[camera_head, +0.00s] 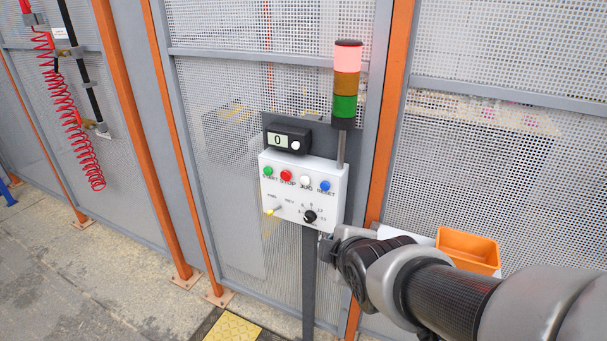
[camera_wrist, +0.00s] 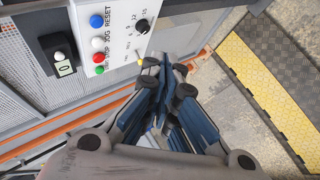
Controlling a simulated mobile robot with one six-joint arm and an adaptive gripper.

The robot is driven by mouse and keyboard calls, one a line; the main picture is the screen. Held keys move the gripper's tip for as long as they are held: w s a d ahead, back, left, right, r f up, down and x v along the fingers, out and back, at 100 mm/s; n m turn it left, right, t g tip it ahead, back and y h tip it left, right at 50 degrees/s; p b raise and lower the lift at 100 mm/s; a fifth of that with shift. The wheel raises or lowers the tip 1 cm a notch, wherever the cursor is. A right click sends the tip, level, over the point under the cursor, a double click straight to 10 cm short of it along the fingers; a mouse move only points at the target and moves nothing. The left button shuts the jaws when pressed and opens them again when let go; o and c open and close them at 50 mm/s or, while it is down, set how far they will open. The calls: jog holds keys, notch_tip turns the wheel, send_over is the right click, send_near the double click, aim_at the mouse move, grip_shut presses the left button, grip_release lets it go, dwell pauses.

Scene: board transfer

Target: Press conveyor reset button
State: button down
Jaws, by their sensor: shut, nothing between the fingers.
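The white control box (camera_head: 293,206) is mounted on a post at the fence. Its blue RESET button (camera_head: 325,186) is at the right end of the button row; it also shows in the wrist view (camera_wrist: 96,21). Beside it are a white JOG (camera_head: 305,181), a red STOP (camera_head: 287,176) and a green START button (camera_head: 268,171). My gripper (camera_wrist: 170,68) is shut and empty in the wrist view, just off the box's lower edge and apart from the blue button. In the head view my wrist hides most of the gripper.
A signal tower (camera_head: 346,85) stands above the box with its red top lit. A black counter (camera_head: 287,140) reading 0 sits over the buttons. An orange bin (camera_head: 467,251) is to the right. Mesh fence with orange posts lies behind. A yellow tactile strip (camera_head: 234,328) is on the floor.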

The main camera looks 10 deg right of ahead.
aim_at(325, 186)
jog(key=w+a+f+n+t+y, duration=0.1)
jog(key=w+a+n+t, duration=0.1)
jog(key=w+n, duration=0.3)
jog(key=w+a+f+n+t+y+b, duration=0.1)
jog(key=w+n+t, duration=0.3)
jog(key=n, duration=0.7)
jog(key=shift+w+a+f+y, duration=0.4)
jog(key=shift+w+f, duration=0.1)
jog(key=shift+w, duration=0.4)
jog(key=shift+d, duration=0.1)
jog(key=w+d+p, duration=0.1)
jog(key=w+d, duration=0.4)
jog(key=w, duration=0.2)
jog(key=shift+w+d, duration=0.15)
jog(key=shift+w, duration=0.05)
jog(key=shift+w+d+b, duration=0.15)
jog(key=shift+w+b, duration=0.05)
jog(key=shift+b, duration=0.2)
